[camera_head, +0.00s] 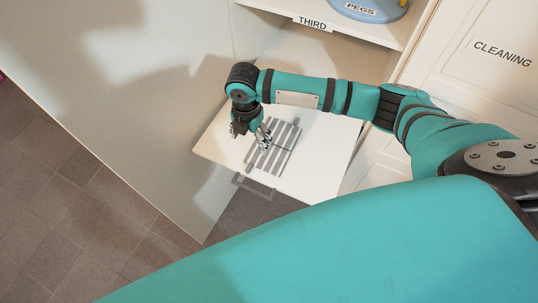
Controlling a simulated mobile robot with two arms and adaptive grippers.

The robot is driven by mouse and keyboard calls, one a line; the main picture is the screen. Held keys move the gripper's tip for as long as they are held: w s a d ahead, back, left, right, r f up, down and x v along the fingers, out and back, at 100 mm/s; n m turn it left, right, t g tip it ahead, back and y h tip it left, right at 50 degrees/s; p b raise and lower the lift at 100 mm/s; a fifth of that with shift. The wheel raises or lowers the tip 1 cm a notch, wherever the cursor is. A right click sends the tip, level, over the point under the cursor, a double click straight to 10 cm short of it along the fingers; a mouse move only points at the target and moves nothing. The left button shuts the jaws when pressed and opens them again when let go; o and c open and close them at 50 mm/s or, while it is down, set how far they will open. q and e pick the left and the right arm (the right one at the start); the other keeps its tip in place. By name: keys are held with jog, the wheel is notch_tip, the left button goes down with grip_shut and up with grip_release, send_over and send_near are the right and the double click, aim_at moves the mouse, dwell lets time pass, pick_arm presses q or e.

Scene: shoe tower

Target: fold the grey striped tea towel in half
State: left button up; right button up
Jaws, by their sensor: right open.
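The grey striped tea towel (270,164) lies on a white pull-out board (315,178) in the head view. Its grey stripes run lengthwise, and a thin dark line crosses them; I cannot tell if that is a crease or a shadow. My right gripper (264,141) hangs from its teal arm over the towel's left side. Its fingers are open, with the tips close to the cloth; I cannot tell whether they touch it. The gripper and arm hide part of the towel's far left side. My left gripper is out of view.
A shelf labelled THIRD (312,24) is above, holding a blue container marked PEGS (362,8). A white door marked CLEANING (500,55) is at right. A tall pale panel (120,95) stands left of the board. The tiled floor (70,220) lies below.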

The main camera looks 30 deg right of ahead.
notch_tip(320, 180, up, 7)
dwell(0.7)
jog(key=shift+f, duration=0.1)
dwell(1.2)
